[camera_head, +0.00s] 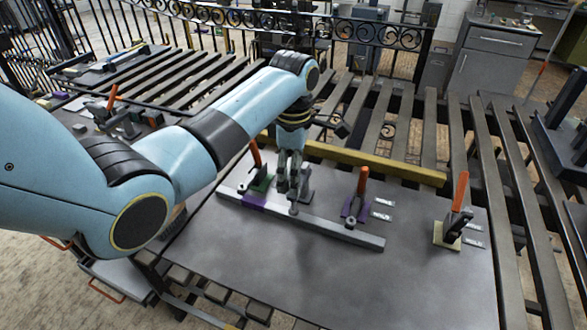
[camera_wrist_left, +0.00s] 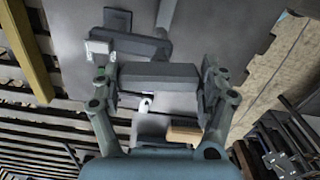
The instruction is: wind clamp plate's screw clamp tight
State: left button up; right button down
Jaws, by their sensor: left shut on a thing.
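My left gripper (camera_head: 289,184) reaches down over the grey plate (camera_head: 330,270), at the back edge of a long metal bar (camera_head: 335,230). In the left wrist view my left gripper (camera_wrist_left: 158,84) has a finger at each end of a dark grey block (camera_wrist_left: 160,72) and is shut on it. The block seems to belong to the screw clamp, whose lower parts are mostly hidden by the fingers in the head view. A white rounded tip (camera_wrist_left: 145,105) shows beside the block. My right gripper is in neither view.
An orange-handled clamp on a green base (camera_head: 262,183) stands just left of my gripper. Orange-handled clamps on a purple base (camera_head: 352,212) and a cream base (camera_head: 446,236) stand to the right. A yellow beam (camera_head: 370,163) runs behind. The plate's front is clear.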

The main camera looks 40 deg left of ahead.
pick_arm(q)
jog(key=m, duration=0.4)
jog(key=shift+w, duration=0.1)
jog(key=m, duration=0.4)
jog(key=shift+r+m, duration=0.1)
jog(key=shift+m, duration=0.2)
jog(key=m, duration=1.3)
jog(key=shift+w+m, duration=0.1)
jog(key=shift+m, duration=0.2)
jog(key=m, duration=0.3)
jog(key=shift+m, duration=0.3)
jog(key=m, duration=0.4)
jog(key=shift+r, duration=0.1)
jog(key=shift+m, duration=1.8)
